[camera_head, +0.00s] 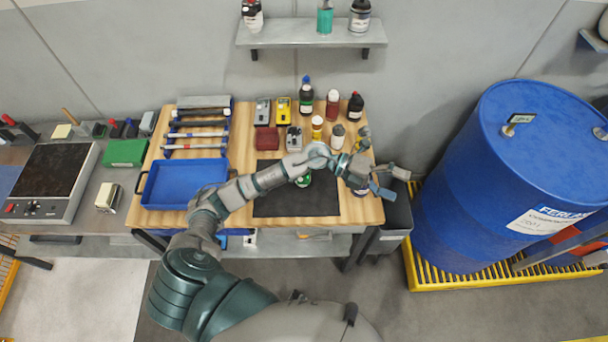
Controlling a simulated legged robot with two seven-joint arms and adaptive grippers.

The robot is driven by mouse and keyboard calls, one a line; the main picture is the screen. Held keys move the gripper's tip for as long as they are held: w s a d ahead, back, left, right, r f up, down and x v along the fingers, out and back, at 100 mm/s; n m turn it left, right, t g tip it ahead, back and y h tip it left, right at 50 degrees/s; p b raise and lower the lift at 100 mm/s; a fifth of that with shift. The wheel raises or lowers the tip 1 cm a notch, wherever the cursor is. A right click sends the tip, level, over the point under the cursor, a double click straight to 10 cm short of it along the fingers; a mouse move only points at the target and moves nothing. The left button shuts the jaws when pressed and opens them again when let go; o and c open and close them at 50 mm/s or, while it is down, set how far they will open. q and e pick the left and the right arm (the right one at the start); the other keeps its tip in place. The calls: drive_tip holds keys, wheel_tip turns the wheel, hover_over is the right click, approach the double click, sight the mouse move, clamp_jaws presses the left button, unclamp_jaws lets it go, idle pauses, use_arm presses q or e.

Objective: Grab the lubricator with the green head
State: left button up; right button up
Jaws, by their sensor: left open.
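A small item with green on it (304,180) stands on the dark mat (275,203) of the wooden workbench. My left forearm partly hides it, so I cannot tell for sure that it is the green-headed lubricator. My left arm reaches across the bench from the lower left. My left gripper (382,165) is open and empty at the bench's right edge, right of the green item and apart from it. My right gripper is not in view.
Several bottles, including a black one (306,97) and a red one (333,104), stand at the bench's back. A blue tray (147,190) and hammers lie left. A large blue drum (465,180) stands right. A wall shelf (300,32) holds more bottles.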

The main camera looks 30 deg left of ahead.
use_arm(q)
drive_tip(key=w+a+f+m+g+y, duration=0.1)
drive_tip(key=a+f+m+y, duration=0.1)
drive_tip(key=a+f+y, duration=0.2)
drive_tip(key=n+y+p, duration=0.2)
drive_tip(key=n+y, duration=0.2)
drive_tip(key=y, duration=0.9)
hover_over(307, 177)
drive_tip(key=w+a, duration=0.2)
drive_tip(key=shift+g, duration=0.4)
drive_tip(key=f, duration=1.2)
drive_tip(key=shift+a, duration=0.2)
drive_tip(key=f, duration=0.5)
drive_tip(key=shift+s+a+p, duration=0.1)
drive_tip(key=shift+a+p, duration=0.2)
drive_tip(key=shift+p, duration=0.1)
drive_tip(key=shift+f, duration=0.4)
drive_tip(key=shift+c, duration=0.2)
